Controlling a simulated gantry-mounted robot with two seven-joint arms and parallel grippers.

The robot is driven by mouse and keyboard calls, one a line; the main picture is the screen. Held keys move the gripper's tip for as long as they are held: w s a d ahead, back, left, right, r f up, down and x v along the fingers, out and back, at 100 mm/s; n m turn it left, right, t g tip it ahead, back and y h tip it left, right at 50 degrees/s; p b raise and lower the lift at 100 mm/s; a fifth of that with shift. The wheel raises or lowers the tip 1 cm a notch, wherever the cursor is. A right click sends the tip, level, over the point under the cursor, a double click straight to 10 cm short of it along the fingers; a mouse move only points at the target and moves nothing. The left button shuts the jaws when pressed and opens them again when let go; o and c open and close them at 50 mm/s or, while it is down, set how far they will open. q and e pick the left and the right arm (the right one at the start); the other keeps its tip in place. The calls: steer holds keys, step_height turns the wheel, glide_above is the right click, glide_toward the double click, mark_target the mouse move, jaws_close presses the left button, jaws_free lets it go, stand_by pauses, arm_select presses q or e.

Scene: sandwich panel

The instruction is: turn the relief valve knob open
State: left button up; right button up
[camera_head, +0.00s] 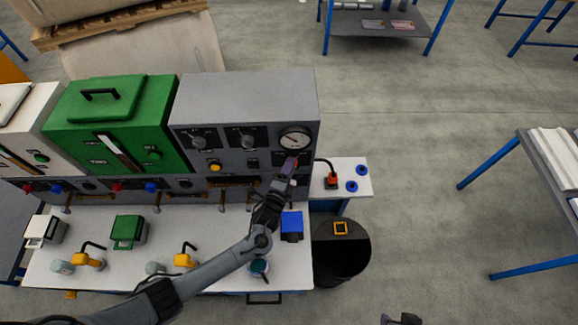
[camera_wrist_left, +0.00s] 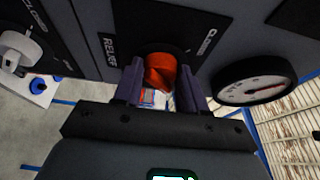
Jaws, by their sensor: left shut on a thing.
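The relief valve knob (camera_wrist_left: 160,72) is orange-red and sits on a dark plate lettered RELIEF and CLOSED on the panel face. My left gripper (camera_head: 291,166) reaches up to the grey panel (camera_head: 245,95), just below the round gauge (camera_head: 295,139). In the left wrist view its two purple-grey fingers (camera_wrist_left: 160,88) stand on either side of the knob, shut on it. The knob's exact turn angle is hard to read. A dark piece at the bottom edge of the head view, seemingly my right gripper (camera_head: 402,320), is mostly cut off.
The gauge (camera_wrist_left: 255,80) is close beside the left fingers. A white-grey knob (camera_wrist_left: 22,50) is on the other side. The bench (camera_head: 215,220) below holds a blue box (camera_head: 292,222) and yellow-handled items. A black bin (camera_head: 342,262) stands right of it; open floor lies beyond.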

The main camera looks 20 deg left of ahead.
stand_by(0.3)
arm_select(q)
steer(key=o, duration=1)
steer(key=shift+o, duration=0.2)
steer(key=s+b, duration=0.1)
steer(key=s, duration=0.9)
steer(key=shift+s+b, duration=0.3)
steer(key=shift+s, duration=0.1)
steer(key=shift+d, duration=0.1)
